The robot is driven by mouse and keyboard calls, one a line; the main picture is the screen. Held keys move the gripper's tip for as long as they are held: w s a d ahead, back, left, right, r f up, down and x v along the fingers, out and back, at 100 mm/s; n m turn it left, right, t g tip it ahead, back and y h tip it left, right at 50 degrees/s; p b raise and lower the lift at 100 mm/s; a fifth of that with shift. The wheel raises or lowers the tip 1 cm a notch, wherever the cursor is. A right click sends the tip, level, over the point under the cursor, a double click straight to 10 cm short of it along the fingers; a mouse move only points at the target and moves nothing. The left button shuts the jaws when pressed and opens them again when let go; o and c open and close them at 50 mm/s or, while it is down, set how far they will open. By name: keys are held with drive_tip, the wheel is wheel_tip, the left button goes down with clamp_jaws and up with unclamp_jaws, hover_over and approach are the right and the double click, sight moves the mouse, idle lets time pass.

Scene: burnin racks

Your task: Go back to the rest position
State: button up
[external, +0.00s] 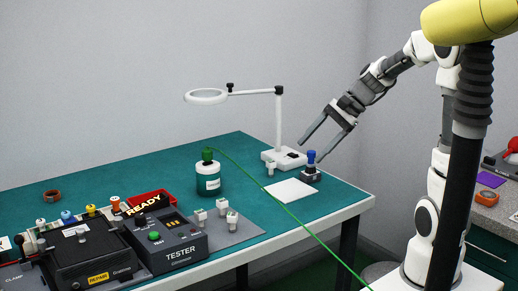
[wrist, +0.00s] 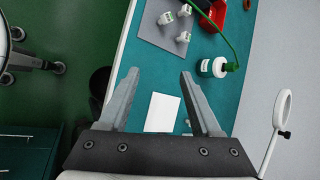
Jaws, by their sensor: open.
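My gripper (external: 326,127) is open and empty, held in the air above the right end of the green bench (external: 115,195). The white card (external: 292,191) lies flat on the bench and also shows in the wrist view (wrist: 163,114). A small dark block with a blue knob (external: 311,157) stands behind the card, below my gripper and apart from it.
A magnifier lamp (external: 279,120) stands close to the left of my gripper. A green-capped bottle (external: 208,180) with a green cable, a tester box (external: 175,243), a grey mat (external: 240,233) with several white parts and a red tray (external: 150,198) occupy the bench. Another counter (external: 490,215) is at right.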

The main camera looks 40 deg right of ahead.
drive_tip(key=s+a+r+n+h+p, duration=0.3)
drive_tip(key=s+a+r+n, duration=0.2)
drive_tip(key=s+n, duration=0.25)
drive_tip(key=s+d+r+n+t+h+p, duration=0.1)
drive_tip(key=s+d+r+n+h+p, duration=0.1)
drive_tip(key=s+d+n, duration=0.4)
drive_tip(key=s+n+h, duration=0.1)
drive_tip(key=s, duration=0.2)
drive_tip(key=shift+d+r+h, duration=0.25)
drive_tip(key=shift+r+h, duration=0.15)
drive_tip(key=shift+s, duration=0.1)
